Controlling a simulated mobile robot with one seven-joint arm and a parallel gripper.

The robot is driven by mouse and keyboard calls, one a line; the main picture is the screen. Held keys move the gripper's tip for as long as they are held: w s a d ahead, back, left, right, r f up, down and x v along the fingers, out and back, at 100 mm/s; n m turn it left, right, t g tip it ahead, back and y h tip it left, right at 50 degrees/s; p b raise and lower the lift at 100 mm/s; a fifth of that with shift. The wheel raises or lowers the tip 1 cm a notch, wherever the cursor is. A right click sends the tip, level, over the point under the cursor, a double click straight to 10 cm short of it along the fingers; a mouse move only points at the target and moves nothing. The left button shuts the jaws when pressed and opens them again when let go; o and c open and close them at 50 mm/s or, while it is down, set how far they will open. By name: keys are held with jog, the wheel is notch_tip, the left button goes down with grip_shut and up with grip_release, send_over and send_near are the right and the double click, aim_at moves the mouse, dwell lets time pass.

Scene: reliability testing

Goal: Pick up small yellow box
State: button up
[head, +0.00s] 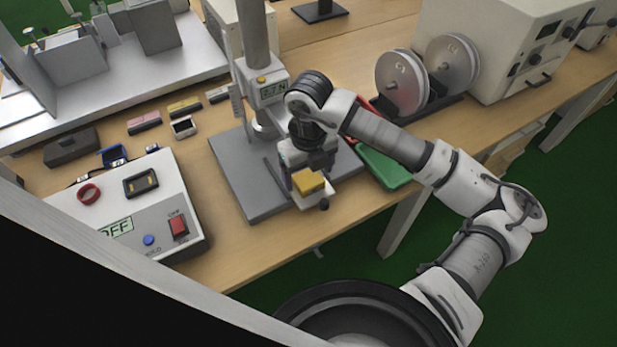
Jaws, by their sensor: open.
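A small yellow box (308,181) shows at the front edge of the grey metal base plate, against a pale block. My gripper (300,188) is right at it, pointing down over the plate's front right part. The jaws are open; a dark finger shows on each side of the yellow box. I cannot tell whether the fingers touch it. My wrist hides part of the plate behind.
A test stand column (254,40) rises just behind my gripper. A control box (125,210) stands at the front left. A pink box (144,122) and a small white open box (184,127) lie near the flat yellow one. A green tray (383,168) lies right of my gripper.

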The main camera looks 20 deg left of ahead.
jog(key=shift+f, duration=0.4)
jog(key=shift+c, duration=0.3)
jog(key=c, duration=1)
jog(key=shift+r, duration=0.15)
